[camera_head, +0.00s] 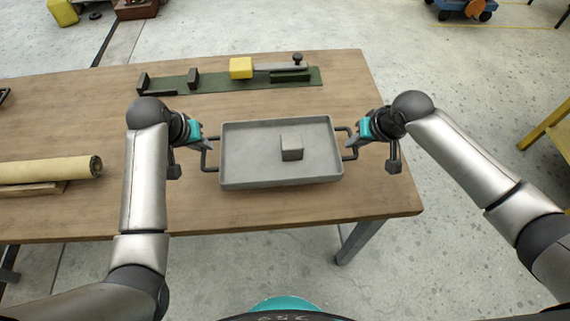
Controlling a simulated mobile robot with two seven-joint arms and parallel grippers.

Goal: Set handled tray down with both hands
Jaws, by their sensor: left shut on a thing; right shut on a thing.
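A grey rectangular tray (255,178) with a raised rim and a dark handle on each short side is over the front right part of the wooden table (300,210). A small grey block (292,149) sits inside it, right of the middle. My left gripper (205,142) is shut on the tray's left handle. My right gripper (357,136) is shut on the right handle. The tray looks about level. I cannot tell whether its underside touches the table.
Behind the tray lies a green strip (215,83) with dark brackets, a yellow block (241,67) and a grey bar with a black knob. A beige roll (50,170) lies on the table at the left. The tabletop between roll and tray is bare beyond my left arm.

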